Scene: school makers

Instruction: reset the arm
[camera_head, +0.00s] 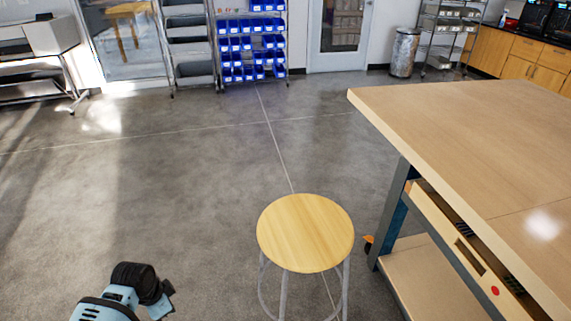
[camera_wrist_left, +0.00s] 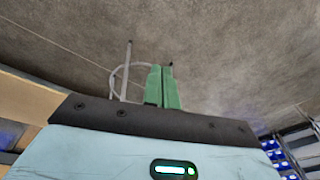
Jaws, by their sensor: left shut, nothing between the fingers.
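My left gripper (camera_wrist_left: 162,70) shows in the left wrist view as two green fingers pressed together, with nothing between them. In the head view, a light blue and black part of my left arm shows at the lower left, over the floor; its fingers cannot be made out there. My right arm and right gripper are in neither view.
A round wooden stool (camera_head: 305,232) stands at the lower middle, left of a large wooden workbench (camera_head: 450,115). Shelves with blue bins (camera_head: 252,48) and a metal trash can (camera_head: 404,53) stand at the back. The concrete floor (camera_head: 150,180) at left is clear.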

